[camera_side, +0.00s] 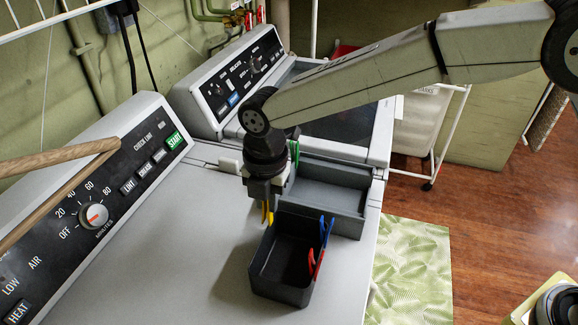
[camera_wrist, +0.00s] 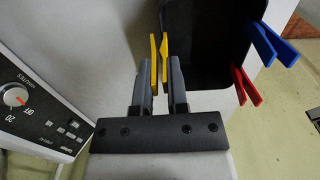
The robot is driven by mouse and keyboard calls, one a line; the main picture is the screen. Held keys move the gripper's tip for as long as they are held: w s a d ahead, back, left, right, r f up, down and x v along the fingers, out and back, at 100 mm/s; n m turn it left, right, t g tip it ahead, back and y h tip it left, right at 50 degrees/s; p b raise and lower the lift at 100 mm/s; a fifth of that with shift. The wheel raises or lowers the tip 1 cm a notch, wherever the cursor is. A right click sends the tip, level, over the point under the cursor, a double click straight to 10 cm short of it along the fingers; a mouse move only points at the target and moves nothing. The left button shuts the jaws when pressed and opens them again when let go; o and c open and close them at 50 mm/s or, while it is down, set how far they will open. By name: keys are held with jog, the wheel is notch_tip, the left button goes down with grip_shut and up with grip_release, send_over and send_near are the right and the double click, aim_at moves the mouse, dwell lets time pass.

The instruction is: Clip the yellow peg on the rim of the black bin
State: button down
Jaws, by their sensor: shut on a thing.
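My gripper (camera_side: 266,203) points down at the left rear rim of the black bin (camera_side: 282,290) and is shut on the yellow peg (camera_side: 266,215). In the wrist view the yellow peg (camera_wrist: 154,58) sits between the two fingers, its prongs pointing away from my gripper (camera_wrist: 160,75). The prongs lie at the left edge of the black bin (camera_wrist: 203,35). I cannot tell whether they straddle the rim or stand just above it.
A red peg (camera_side: 317,264) and a blue peg (camera_side: 326,232) sit on the black bin's right rim. Behind it stands a grey bin (camera_side: 345,203), with a green peg (camera_side: 294,152) near its left end. A dial panel (camera_side: 95,205) rises at left; the white top in front is clear.

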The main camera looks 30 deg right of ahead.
jog(key=shift+f, duration=1)
jog(key=shift+f, duration=0.15)
jog(key=c, duration=0.6)
grip_release()
jog(key=shift+o, duration=0.2)
notch_tip(320, 180, up, 8)
jog(key=shift+s+d+f, duration=0.1)
jog(key=shift+d, duration=0.05)
